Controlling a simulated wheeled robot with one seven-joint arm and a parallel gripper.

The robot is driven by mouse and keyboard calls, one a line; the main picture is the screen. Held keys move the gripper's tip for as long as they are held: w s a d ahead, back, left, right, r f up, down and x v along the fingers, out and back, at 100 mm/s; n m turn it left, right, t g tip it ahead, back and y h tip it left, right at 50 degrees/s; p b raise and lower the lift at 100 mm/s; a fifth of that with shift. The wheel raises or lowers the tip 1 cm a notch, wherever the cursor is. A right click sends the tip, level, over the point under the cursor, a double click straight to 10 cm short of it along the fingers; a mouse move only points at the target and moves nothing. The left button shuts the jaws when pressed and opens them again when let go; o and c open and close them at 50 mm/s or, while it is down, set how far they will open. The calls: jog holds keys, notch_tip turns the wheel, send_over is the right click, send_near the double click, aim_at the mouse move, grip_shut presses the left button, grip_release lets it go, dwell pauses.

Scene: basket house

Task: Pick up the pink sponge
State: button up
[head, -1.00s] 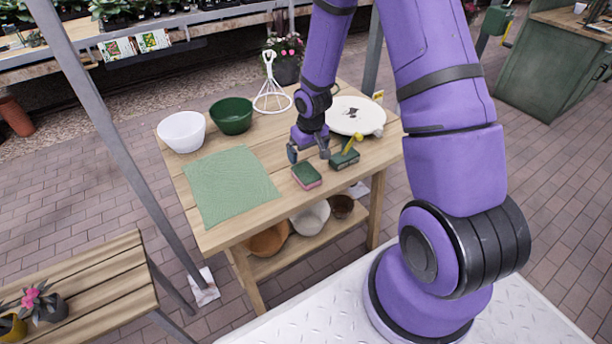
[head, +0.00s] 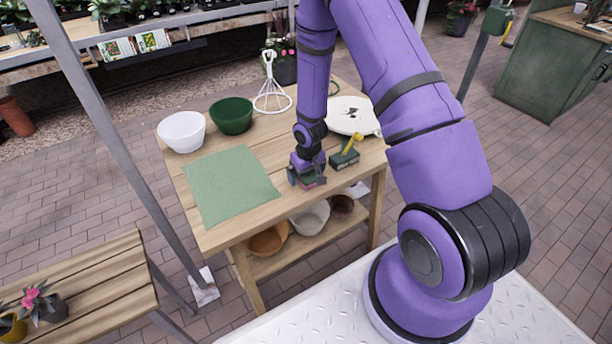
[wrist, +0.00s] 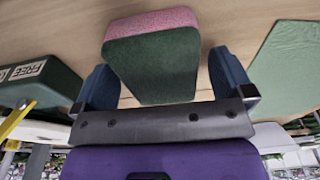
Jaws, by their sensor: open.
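The pink sponge (wrist: 152,62) lies on the wooden table with its dark green side facing the wrist camera and its pink layer at the far edge. In the wrist view it sits between the two blue fingers of my gripper (wrist: 160,82), with small gaps on both sides. My gripper is open around the sponge. In the head view my gripper (head: 306,178) is down at the table's front right part, and it mostly hides the sponge.
A dark green box with a yellow handle (head: 344,157) stands close to the right of my gripper. A green cloth (head: 230,185) lies to the left. A white bowl (head: 182,131), a green bowl (head: 231,115), a white wire stand (head: 271,90) and a white plate (head: 351,115) stand farther back.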

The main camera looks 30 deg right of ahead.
jog(key=c, duration=1)
